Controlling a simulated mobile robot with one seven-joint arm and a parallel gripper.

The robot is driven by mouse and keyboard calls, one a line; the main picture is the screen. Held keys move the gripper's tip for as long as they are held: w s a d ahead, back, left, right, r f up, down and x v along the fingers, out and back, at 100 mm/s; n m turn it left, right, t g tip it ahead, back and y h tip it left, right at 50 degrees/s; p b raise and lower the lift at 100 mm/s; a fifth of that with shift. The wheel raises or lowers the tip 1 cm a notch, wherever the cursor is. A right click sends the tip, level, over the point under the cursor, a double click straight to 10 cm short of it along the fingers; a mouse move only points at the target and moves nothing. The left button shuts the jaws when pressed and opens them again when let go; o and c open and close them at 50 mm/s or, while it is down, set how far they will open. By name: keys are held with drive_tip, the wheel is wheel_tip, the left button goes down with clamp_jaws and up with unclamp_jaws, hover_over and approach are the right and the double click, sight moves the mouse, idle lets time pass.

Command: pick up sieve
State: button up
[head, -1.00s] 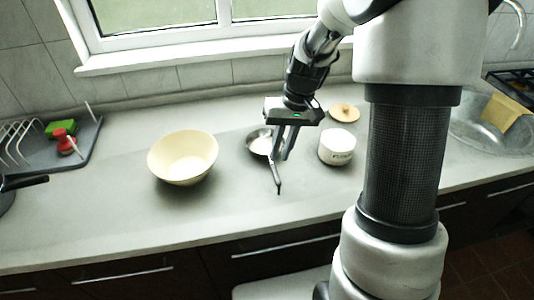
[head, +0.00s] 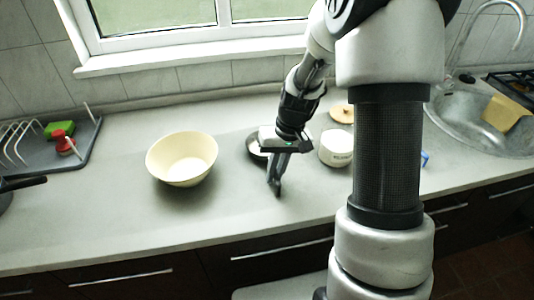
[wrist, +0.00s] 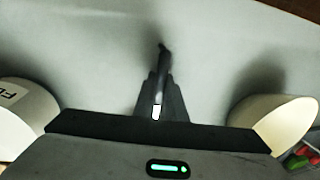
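The sieve (head: 254,147) lies on the counter between the cream bowl and the white pot. In the head view my gripper hides most of it; only part of its round pan shows at the left of the wrist. My gripper (head: 277,186) points down at the handle, low over the counter. In the wrist view the dark handle (wrist: 162,52) sticks out from between the fingertips (wrist: 160,82). The fingers are close together, on either side of the handle, and look shut on it. The pan is hidden in the wrist view.
The cream bowl (head: 182,160) stands to the left and the white lettered pot (head: 336,148) close on the right. A round wooden lid (head: 342,112) lies behind the pot. A dish rack (head: 50,145) is at the far left, the sink (head: 490,125) at right. The front counter is clear.

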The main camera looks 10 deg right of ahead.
clamp_jaws()
drive_tip(key=shift+w+r, duration=0.1)
drive_tip(key=shift+r, duration=0.15)
wheel_tip(320, 180, up, 10)
drive_tip(key=shift+f+p, duration=0.2)
drive_tip(key=shift+p, duration=0.45)
wheel_tip(320, 180, up, 6)
drive_tip(key=p, duration=0.4)
drive_tip(key=shift+f, duration=0.25)
drive_tip(key=shift+a, duration=0.1)
